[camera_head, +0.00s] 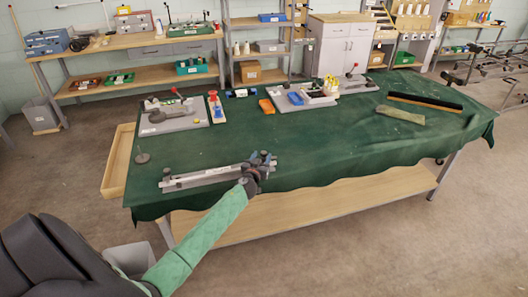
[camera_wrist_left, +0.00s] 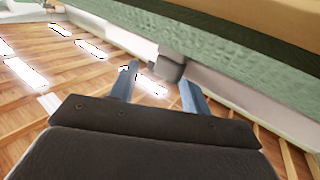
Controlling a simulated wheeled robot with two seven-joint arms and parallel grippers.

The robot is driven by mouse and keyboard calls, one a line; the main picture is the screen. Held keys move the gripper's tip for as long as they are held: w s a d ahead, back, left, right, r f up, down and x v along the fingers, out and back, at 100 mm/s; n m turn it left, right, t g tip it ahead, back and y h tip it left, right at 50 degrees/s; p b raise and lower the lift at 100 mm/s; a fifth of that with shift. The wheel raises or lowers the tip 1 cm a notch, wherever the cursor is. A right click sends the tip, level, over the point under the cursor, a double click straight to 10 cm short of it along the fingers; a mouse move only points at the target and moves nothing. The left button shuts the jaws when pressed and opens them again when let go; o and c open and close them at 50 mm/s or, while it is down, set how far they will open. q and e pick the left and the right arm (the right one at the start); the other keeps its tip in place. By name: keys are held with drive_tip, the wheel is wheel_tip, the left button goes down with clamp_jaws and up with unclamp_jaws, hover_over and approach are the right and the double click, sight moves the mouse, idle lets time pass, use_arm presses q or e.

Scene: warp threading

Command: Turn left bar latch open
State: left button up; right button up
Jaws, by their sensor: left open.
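A light metal bar (camera_head: 205,177) lies near the front edge of the green-covered table in the head view. My left gripper (camera_head: 262,163) is at the bar's right end and covers that end. The latch cannot be told apart from the gripper there. In the left wrist view, the two blue-grey fingers of my left gripper (camera_wrist_left: 159,76) are spread apart. A small grey block (camera_wrist_left: 170,67) shows near and between the fingertips, below a green strip. I cannot tell whether it is the latch or whether the fingers touch it. My right gripper is in neither view.
The green tablecloth (camera_head: 290,140) is mostly bare in the middle. A grey fixture with a red-knobbed lever (camera_head: 172,115) stands at the back left, and another fixture (camera_head: 305,95) at the back. A dark strip (camera_head: 425,101) lies at the right. A wooden tray (camera_head: 117,165) adjoins the left edge.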

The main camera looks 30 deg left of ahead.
sight(263, 155)
use_arm(q)
drive_tip(key=shift+p+x, duration=0.3)
drive_tip(key=shift+x, duration=1.4)
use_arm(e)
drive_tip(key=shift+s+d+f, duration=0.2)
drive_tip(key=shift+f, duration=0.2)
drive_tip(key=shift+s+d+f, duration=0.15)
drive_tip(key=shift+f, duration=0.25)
use_arm(q)
drive_tip(key=c, duration=0.9)
drive_tip(key=shift+f, duration=0.1)
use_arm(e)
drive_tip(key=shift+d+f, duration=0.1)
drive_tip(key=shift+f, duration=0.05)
